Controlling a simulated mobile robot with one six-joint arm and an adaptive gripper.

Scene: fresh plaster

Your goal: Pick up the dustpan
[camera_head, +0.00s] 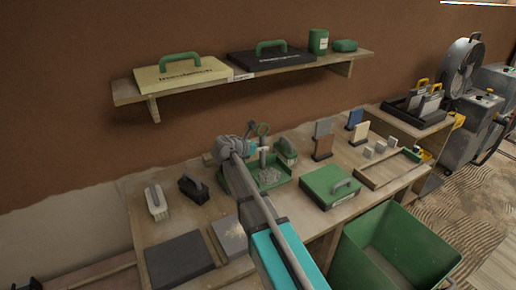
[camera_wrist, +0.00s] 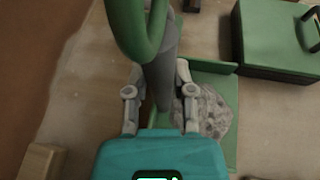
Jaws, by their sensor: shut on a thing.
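The dustpan is a green pan (camera_head: 270,184) with an upright grey handle topped by a green loop (camera_head: 263,129). It is on the workbench, with a grey rubble-like heap in its pan. In the wrist view the pan (camera_wrist: 230,95) lies to the right of the handle (camera_wrist: 160,75), and the green loop rises toward the camera. My gripper (camera_wrist: 160,88) has one finger on each side of the grey handle and is shut on it. In the head view my arm partly hides the pan and my gripper. I cannot tell whether the pan touches the bench.
A green case (camera_head: 328,186) stands right of the dustpan. A green-handled brush (camera_head: 286,152) is close behind it. Two brushes (camera_head: 157,202) are at the left. A shelf (camera_head: 250,77) hangs above. A large green bin (camera_head: 395,250) stands in front of the bench.

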